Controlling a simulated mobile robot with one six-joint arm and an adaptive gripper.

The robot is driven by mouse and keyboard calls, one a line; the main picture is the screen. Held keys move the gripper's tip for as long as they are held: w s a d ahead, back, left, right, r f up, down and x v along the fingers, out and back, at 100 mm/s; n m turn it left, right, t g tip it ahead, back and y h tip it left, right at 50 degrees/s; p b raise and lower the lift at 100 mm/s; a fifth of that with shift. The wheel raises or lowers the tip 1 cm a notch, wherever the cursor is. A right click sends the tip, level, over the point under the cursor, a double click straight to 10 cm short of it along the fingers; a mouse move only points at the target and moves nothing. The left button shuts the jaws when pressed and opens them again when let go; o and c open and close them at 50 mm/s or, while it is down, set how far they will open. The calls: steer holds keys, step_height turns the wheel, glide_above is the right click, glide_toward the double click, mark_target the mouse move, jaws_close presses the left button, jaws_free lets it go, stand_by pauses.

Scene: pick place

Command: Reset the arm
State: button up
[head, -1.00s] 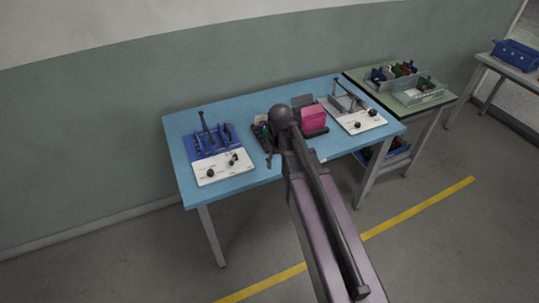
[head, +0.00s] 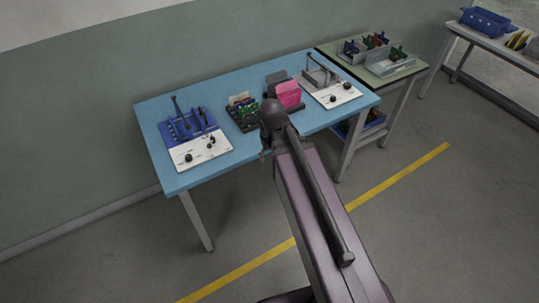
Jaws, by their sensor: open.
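My arm reaches from the bottom right toward the blue table (head: 205,82), its dark rounded joint in front of the table's front edge. My gripper (head: 265,152) shows only as a small dark part just below that joint; the rest is hidden behind the arm. It is open, and I see nothing held in it.
On the table are a blue-and-white fixture (head: 196,140), a dark tray of small parts (head: 243,115), a pink block (head: 288,94) and a white fixture (head: 335,94). A green side table (head: 408,72) holds grey bins. Beyond it, a bench holds a blue bin (head: 485,22). Open floor lies in front.

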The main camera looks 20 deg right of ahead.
steer(key=shift+s+d+m, duration=0.15)
steer(key=shift+s+d, duration=0.05)
steer(key=shift+s, duration=0.35)
steer(key=shift+s+d+m, duration=0.15)
steer(key=shift+s+d, duration=0.05)
steer(key=shift+s, duration=0.3)
steer(key=shift+c, duration=0.2)
stand_by(0.5)
